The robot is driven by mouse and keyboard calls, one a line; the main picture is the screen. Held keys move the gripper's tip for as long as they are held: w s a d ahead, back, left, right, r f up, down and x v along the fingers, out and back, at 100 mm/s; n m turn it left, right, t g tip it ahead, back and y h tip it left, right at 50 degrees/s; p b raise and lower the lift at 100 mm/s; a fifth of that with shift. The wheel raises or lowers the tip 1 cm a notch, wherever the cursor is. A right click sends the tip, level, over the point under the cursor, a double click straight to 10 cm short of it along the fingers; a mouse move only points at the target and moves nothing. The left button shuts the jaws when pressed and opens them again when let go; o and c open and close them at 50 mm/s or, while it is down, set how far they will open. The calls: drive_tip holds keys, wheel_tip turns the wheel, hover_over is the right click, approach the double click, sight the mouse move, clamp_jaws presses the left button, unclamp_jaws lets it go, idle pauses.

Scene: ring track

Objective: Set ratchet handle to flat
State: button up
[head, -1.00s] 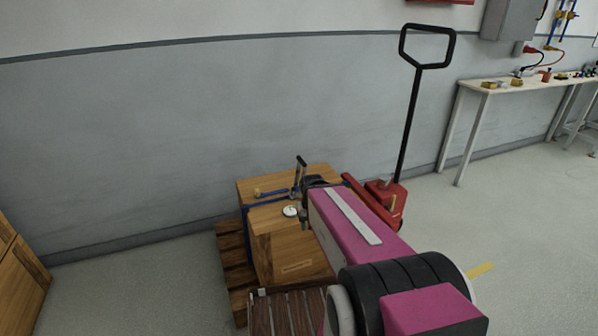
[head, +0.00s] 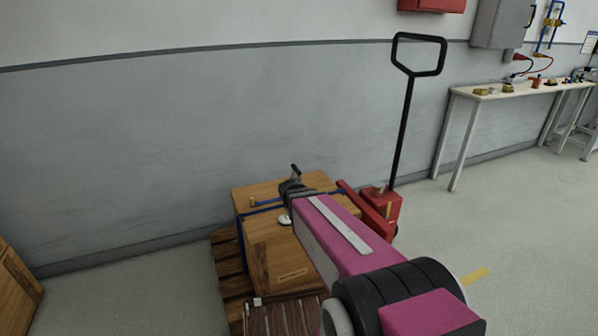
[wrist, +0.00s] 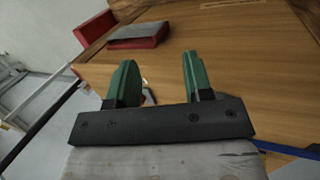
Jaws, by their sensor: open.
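The ratchet's handle (head: 295,169) shows its dark grip end standing up above the wooden crate (head: 270,239). My gripper (wrist: 158,66) hides the ratchet's lower part in the head view. A blue strap (head: 265,203) runs over the crate top to the ratchet and down the crate's left side. A bit of blue strap (wrist: 288,148) shows at lower right there.
The crate stands on a wooden pallet (head: 228,262) against the grey wall. A red pallet jack (head: 378,203) with a tall black handle stands right behind my arm. A workbench (head: 520,91) is at far right.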

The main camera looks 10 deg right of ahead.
drive_tip(key=w+r+h, duration=0.1)
drive_tip(key=w+h, duration=0.1)
drive_tip(key=w, duration=0.1)
drive_tip(key=w+r+h, duration=0.1)
drive_tip(key=w+h, duration=0.1)
drive_tip(key=w, duration=0.1)
drive_tip(key=w+a+r+n+t+h, duration=0.1)
drive_tip(key=w+h, duration=0.1)
drive_tip(key=w, duration=0.2)
drive_tip(key=shift+r+h, duration=0.15)
drive_tip(key=shift+h, duration=0.15)
drive_tip(key=w+a+r+t+h, duration=0.3)
drive_tip(key=w+a+r+h, duration=0.4)
drive_tip(key=w+a+r, duration=0.15)
drive_tip(key=w+d, duration=0.3)
drive_tip(key=d, duration=0.8)
drive_tip(key=shift+c, duration=0.3)
clamp_jaws()
